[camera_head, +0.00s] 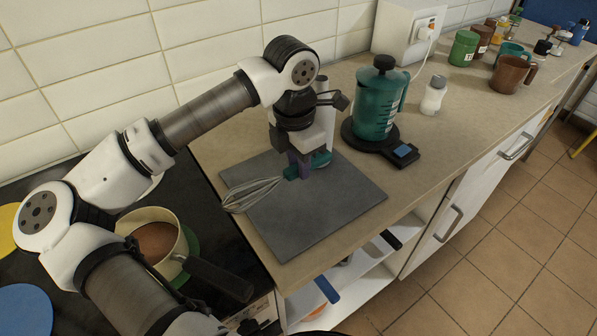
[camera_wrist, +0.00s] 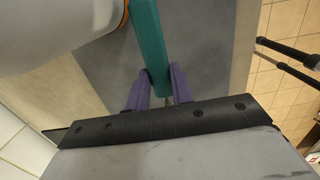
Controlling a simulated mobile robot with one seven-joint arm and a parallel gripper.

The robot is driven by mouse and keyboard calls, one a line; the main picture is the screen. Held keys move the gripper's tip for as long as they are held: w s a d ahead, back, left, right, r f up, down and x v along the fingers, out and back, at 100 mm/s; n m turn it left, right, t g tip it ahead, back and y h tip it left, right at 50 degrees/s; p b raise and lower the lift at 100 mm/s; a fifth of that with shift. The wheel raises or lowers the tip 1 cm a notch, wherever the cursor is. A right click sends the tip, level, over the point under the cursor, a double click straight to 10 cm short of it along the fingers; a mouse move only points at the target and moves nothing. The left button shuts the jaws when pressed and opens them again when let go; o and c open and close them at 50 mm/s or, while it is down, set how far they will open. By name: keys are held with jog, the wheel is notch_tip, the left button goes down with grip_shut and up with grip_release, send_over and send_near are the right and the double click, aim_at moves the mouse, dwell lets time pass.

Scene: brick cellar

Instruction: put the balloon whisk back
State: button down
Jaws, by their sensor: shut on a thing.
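The balloon whisk has grey wire loops (camera_head: 250,193) and a teal handle (camera_head: 291,172). My gripper (camera_head: 301,170) has purple fingers and is shut on the handle, with the loops pointing left in the head view. In the wrist view the teal handle (camera_wrist: 150,45) runs between the two fingers of my gripper (camera_wrist: 160,90). The whisk is over the left part of a dark grey board (camera_head: 325,205) on the counter. I cannot tell whether it touches the board. The wire loops do not show in the wrist view.
A teal jug (camera_head: 378,105) stands on a black base behind the board, with a white shaker (camera_head: 433,95) to its right. A pan (camera_head: 158,240) with brown contents sits on the dark hob at left. Mugs (camera_head: 511,74) and jars fill the far counter. Open shelves lie below.

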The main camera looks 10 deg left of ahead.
aim_at(295, 168)
notch_tip(295, 168, down, 4)
jog(key=shift+p, duration=0.35)
jog(key=shift+f+b, duration=0.25)
jog(key=shift+b, duration=0.15)
jog(key=c, duration=1.2)
grip_release()
jog(key=shift+r, duration=0.1)
jog(key=shift+r+p, duration=0.3)
jog(key=shift+r, duration=0.15)
jog(key=r, duration=0.3)
jog(key=r+b, duration=0.1)
jog(key=r, duration=0.3)
jog(key=r+b, duration=0.1)
jog(key=r, duration=0.3)
jog(key=shift+s+a+r, duration=0.25)
jog(key=shift+s, duration=0.05)
